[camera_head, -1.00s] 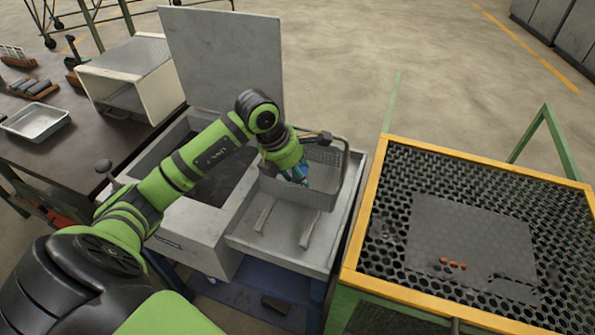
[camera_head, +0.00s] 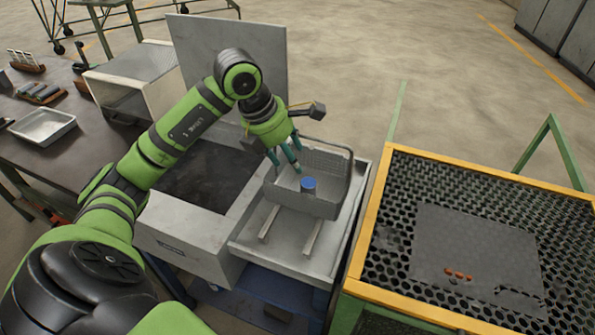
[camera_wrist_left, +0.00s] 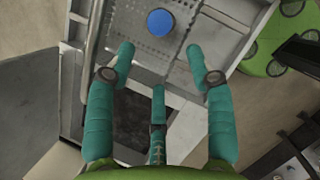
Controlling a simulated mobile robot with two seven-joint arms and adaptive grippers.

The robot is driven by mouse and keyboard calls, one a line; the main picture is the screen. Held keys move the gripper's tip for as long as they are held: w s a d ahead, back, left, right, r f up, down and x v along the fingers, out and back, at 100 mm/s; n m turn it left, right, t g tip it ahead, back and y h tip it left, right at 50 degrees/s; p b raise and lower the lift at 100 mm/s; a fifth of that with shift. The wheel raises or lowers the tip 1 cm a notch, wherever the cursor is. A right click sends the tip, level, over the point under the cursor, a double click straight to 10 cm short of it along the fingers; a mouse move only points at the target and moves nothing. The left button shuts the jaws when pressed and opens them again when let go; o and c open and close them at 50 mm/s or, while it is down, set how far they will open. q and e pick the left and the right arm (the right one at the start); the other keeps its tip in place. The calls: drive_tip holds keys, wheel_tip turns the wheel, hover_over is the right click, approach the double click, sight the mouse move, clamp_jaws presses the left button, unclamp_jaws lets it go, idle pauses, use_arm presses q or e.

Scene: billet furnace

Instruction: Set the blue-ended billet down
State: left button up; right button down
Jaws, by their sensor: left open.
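The blue-ended billet (camera_head: 308,186) stands upright, blue end up, in the grey wire basket (camera_head: 335,163). In the left wrist view its round blue end (camera_wrist_left: 160,22) shows ahead of the fingers, clear of them. My left gripper (camera_head: 286,168) is open and empty, above the basket's left part, to the left of the billet. The left wrist view shows its teal fingers (camera_wrist_left: 160,75) spread apart with nothing between them. The billet's lower part is hidden by the basket wall. My right gripper is not in view.
The basket rests on the pale tank's draining side, above two rails (camera_head: 311,237). A dark open tank (camera_head: 205,178) with a raised lid (camera_head: 262,50) lies to the left. A yellow-framed mesh table (camera_head: 375,215) stands at the right.

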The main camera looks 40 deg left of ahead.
use_arm(q)
drive_tip(key=shift+v, duration=1.7)
